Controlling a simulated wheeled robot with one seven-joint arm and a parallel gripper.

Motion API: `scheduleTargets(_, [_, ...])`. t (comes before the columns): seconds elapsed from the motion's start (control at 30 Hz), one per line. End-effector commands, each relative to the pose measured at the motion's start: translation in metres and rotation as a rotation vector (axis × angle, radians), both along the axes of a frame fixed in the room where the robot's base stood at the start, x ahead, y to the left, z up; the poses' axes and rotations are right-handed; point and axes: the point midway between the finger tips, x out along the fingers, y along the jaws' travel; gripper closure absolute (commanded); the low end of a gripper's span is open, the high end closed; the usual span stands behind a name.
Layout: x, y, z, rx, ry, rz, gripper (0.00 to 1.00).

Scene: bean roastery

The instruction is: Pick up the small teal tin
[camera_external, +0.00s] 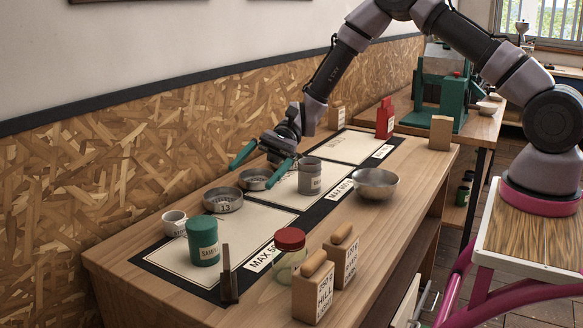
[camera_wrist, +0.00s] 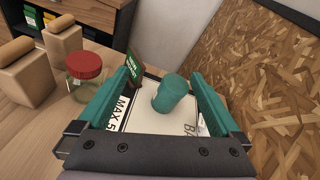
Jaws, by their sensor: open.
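The small teal tin (camera_external: 204,243), with a white label, stands upright on the front-left pale mat in the external view. In the wrist view the teal tin (camera_wrist: 171,95) appears between the two teal fingers, beyond their tips. My gripper (camera_external: 262,162) is open and empty, in the air above the metal dishes, apart from the tin and to its upper right in the external view. In the wrist view my gripper (camera_wrist: 165,78) spans wider than the tin.
A white cup (camera_external: 174,225) and a metal dish (camera_external: 222,201) stand near the tin. A grey tin (camera_external: 310,180) and steel bowl (camera_external: 376,185) are farther right. The chipboard wall (camera_external: 90,200) is behind.

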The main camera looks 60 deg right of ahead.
Motion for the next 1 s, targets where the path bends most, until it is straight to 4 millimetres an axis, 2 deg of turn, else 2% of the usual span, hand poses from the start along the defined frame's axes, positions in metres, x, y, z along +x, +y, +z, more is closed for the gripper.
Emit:
scheduleTargets(0.03, [0.007,0.004,-0.023,0.048,0.052,-0.034,0.00])
scheduleTargets(0.2, [0.028,0.012,-0.080,0.185,0.184,-0.151,0.00])
scheduleTargets(0.37, [0.037,0.015,-0.114,0.262,0.258,-0.225,0.00])
scheduleTargets(0.57, [0.041,0.022,-0.125,0.289,0.282,-0.251,0.00])
scheduleTargets(0.83, [0.047,0.061,-0.125,0.287,0.281,-0.249,0.00])
scheduleTargets(1.0, [0.050,0.074,-0.125,0.286,0.281,-0.250,0.00])
